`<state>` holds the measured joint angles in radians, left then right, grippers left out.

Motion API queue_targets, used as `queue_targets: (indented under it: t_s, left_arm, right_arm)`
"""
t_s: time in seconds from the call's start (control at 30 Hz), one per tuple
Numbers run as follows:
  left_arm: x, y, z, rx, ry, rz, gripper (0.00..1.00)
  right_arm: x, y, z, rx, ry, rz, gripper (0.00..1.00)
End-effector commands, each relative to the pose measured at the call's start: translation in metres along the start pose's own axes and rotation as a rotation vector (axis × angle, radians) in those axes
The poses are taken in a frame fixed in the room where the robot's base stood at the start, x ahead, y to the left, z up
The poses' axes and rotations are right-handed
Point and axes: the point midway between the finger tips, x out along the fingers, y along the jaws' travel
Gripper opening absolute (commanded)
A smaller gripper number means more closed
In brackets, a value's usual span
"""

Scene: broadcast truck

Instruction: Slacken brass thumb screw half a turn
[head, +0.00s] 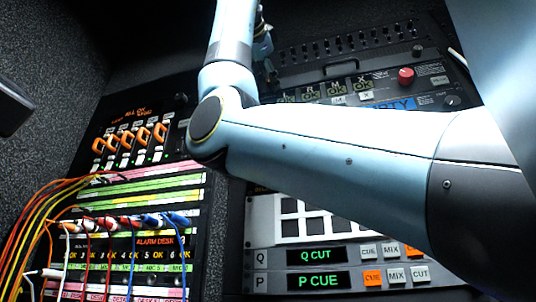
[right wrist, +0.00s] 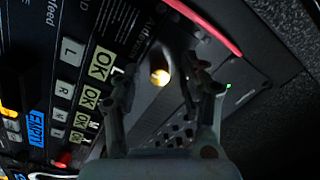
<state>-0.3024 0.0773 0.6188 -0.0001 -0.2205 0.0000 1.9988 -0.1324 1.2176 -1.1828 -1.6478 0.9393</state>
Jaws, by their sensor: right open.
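The brass thumb screw (right wrist: 160,75) shows as a small, bright round shape on a grey metal plate in the right wrist view. My right gripper (right wrist: 163,77) is open, and the screw appears in the gap between its two fingers. The frames do not show clear contact, and I cannot tell how far the fingertips are from the screw. In the head view my right gripper (head: 265,52) is partly hidden behind my own arm at the upper panel. I cannot make out the screw there.
A red knob (head: 406,75) stands on the upper right panel. Orange handles (head: 128,138) and a patch bay with several coloured cables (head: 30,235) fill the left. A switcher panel (head: 317,256) is below my arm. A red cable (right wrist: 205,25) runs near the right finger.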

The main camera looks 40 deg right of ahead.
Motion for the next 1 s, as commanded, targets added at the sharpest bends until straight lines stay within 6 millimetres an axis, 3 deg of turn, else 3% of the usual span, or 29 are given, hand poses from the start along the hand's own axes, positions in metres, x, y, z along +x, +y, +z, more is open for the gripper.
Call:
queue_targets:
  t_s: [0.23, 0.57, 1.0]
  left_arm:
    - [0.0001, 0.0003, -0.0037, 0.0, 0.006, 0.0, 0.4]
    - [0.0001, -0.0007, -0.0041, 0.0, 0.006, -0.001, 0.4]
    - [-0.0006, -0.0024, -0.0038, 0.001, 0.006, -0.003, 0.4]
  right_arm:
    - [0.0011, 0.0003, 0.0001, 0.0, 0.0, 0.0, 0.43]
    - [0.0007, 0.0002, 0.0001, 0.0, 0.0, 0.0, 0.0]
    - [0.0006, -0.0001, -0.0002, -0.054, -0.001, 0.001, 0.0]
